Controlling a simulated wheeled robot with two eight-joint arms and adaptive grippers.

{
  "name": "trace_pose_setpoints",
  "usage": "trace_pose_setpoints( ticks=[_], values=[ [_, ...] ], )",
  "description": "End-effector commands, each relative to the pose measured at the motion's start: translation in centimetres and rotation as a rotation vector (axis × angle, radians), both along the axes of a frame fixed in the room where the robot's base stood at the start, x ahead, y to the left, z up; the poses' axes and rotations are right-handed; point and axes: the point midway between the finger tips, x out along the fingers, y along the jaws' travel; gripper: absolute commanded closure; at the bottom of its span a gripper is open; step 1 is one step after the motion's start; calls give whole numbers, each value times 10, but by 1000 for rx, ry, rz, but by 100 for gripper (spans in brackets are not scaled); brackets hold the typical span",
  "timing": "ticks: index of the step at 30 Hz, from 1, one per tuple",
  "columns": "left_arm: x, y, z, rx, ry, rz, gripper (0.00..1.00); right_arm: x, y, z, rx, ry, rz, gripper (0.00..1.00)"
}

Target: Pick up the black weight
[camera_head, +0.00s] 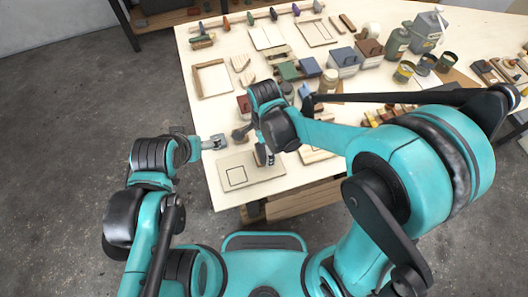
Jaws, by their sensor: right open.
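I cannot pick out the black weight for certain; my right arm covers part of the table's near side. A small dark rounded object (241,132) lies on the table just left of my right wrist, its kind unclear. My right gripper (264,157) points down over the near edge of the table, at the right end of a thin board with a square outline (236,177). It is open, and I see nothing held in it. My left gripper (216,142) is at the table's left edge, left of the dark object; its fingers are too small to read.
The pale plywood table (215,110) is crowded. A wooden frame (212,78) lies at the left, blue-grey boxes (343,57) behind, green and grey cans (397,42) at the back right. A tool rack (250,17) runs along the far edge. Grey floor is open at left.

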Motion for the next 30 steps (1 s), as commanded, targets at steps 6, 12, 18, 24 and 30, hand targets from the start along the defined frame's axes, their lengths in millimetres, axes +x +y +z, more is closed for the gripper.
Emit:
trace_pose_setpoints(
  ticks=[6,12,18,24,30],
  values=[
    [0,0,-3,0,0,0,15,0,0,-11,0,0,1,11],
    [0,0,-3,0,0,0,15,0,0,-10,0,-1,1,30],
    [0,0,-3,0,0,0,15,0,0,-10,0,-1,1,82],
    [0,0,-3,0,0,0,15,0,0,-10,0,-1,1,90],
    [0,0,0,0,0,0,15,0,0,-3,0,-1,1,90]
  ],
)
